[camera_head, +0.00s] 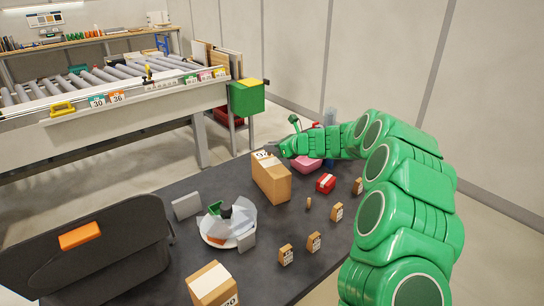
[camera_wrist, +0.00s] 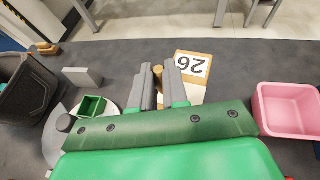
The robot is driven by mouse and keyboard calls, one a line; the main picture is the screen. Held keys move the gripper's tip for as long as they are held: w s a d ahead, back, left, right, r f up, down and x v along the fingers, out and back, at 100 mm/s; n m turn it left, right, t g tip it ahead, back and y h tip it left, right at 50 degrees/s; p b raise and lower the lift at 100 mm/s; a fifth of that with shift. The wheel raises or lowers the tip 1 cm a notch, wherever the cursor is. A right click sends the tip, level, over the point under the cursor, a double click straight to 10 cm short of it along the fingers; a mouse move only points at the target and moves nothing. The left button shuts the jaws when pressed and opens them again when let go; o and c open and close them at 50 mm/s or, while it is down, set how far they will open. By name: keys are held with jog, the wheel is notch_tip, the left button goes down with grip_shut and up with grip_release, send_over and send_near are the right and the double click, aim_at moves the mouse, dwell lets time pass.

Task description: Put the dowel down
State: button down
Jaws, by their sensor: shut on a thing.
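My gripper (camera_head: 272,150) is at the far part of the dark table, over or close beside the top of a tall cardboard box (camera_head: 271,182). In the wrist view my gripper (camera_wrist: 160,88) has its grey fingers close together on a small tan wooden piece, the dowel (camera_wrist: 156,72). Only its end shows between the fingertips; the rest is hidden. Whether the dowel touches the box cannot be told.
A pink bin (camera_wrist: 290,104) stands at the right in the wrist view. A white round tray (camera_head: 207,238) holds clear and green pieces.

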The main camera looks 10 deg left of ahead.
jog(key=shift+w+a+f, duration=0.15)
jog(key=shift+w+f, duration=0.5)
jog(key=shift+f, duration=1.65)
jog(key=c, duration=1.1)
grip_release()
jog(key=shift+f, duration=0.15)
jog(key=v, duration=1.2)
jog(key=shift+r, duration=0.25)
